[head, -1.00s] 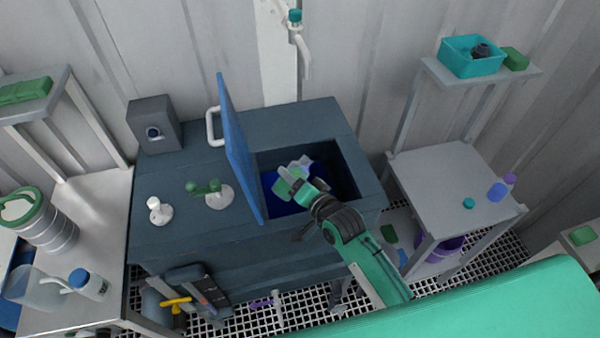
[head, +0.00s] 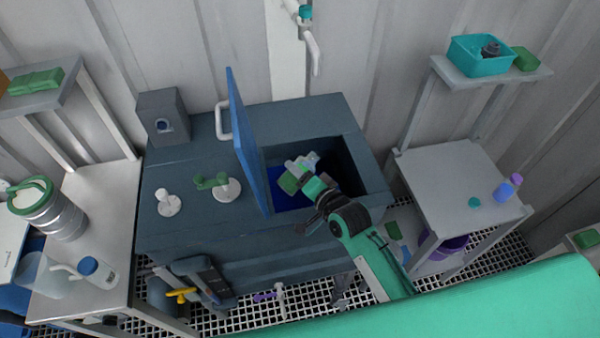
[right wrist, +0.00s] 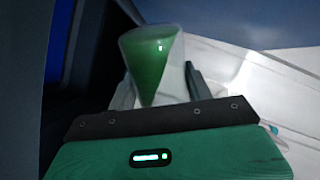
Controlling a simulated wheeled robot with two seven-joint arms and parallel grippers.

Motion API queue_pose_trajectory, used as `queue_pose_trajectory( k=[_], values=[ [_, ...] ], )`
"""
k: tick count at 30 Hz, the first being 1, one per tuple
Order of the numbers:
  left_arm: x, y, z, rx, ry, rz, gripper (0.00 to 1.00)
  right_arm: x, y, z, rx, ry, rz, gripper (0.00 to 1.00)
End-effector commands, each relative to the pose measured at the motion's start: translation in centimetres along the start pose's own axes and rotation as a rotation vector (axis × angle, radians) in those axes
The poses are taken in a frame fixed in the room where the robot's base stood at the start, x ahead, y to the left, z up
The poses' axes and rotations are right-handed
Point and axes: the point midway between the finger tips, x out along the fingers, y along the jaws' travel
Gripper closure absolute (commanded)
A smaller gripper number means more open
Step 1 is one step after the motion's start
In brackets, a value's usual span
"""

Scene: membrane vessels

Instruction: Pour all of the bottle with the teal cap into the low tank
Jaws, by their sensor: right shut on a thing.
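The low tank (head: 365,160) is a dark blue-grey box with a square opening; its blue lid (head: 247,150) stands open at the left, and blue shows inside. My right gripper (head: 303,178) reaches into the opening, shut on a translucent bottle (head: 298,166). In the right wrist view the bottle (right wrist: 172,75) sits between the fingers with green liquid inside, its surface slanting across the bottle. The bottle's mouth is not clear. A small teal cap (head: 474,202) lies on the right table. My left gripper is out of view.
The right table (head: 440,185) also holds a purple-capped blue bottle (head: 506,189). Above it, a shelf carries a teal bin (head: 480,56). Valves (head: 220,186) and a grey box (head: 163,115) stand on the tank top. The left table holds a blue-capped bottle (head: 97,272) and a jug.

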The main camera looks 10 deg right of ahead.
Motion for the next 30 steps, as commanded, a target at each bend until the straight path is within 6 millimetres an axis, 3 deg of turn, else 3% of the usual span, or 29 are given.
queue_pose_trajectory(
  k=[13, 30],
  values=[
    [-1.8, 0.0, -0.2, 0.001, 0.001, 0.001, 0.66, -0.1, -0.7, -0.2, 0.133, -0.03, -0.001, 0.77],
    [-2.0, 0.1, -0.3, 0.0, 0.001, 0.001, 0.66, -0.1, -0.7, -0.2, 0.17, -0.038, -0.001, 0.77]
  ],
)
